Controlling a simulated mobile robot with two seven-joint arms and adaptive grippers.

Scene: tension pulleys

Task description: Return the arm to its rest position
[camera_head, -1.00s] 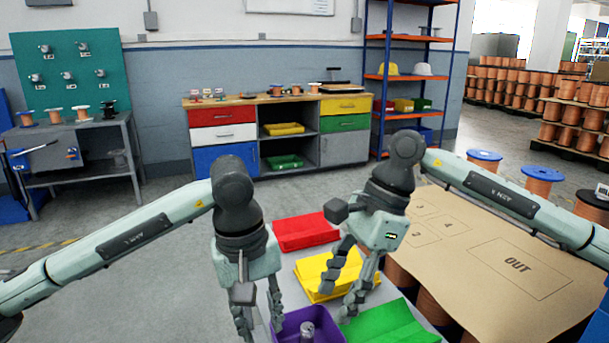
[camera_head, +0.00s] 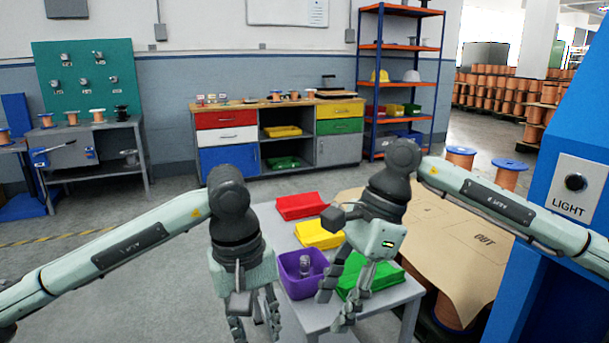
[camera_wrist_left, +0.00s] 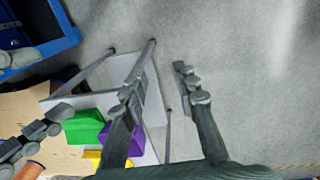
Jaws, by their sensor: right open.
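My left gripper (camera_head: 255,322) hangs at the lower middle of the head view, in front of the table's left side. Its two fingers are apart and empty in the left wrist view (camera_wrist_left: 158,90). My right gripper (camera_head: 336,302) points down in front of the green bin (camera_head: 388,277), its fingers apart with nothing seen between them. A purple bin (camera_head: 291,286) with a small grey metal part (camera_head: 305,266) in it stands between the grippers. I cannot tell from these views whether the right fingers touch the green bin.
The small grey table (camera_head: 270,222) also holds a red bin (camera_head: 301,205) and a yellow bin (camera_head: 318,234). A brown board (camera_head: 440,255) marked OUT lies on spools at the right. A blue cabinet (camera_head: 560,130) with a LIGHT button stands at the right edge.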

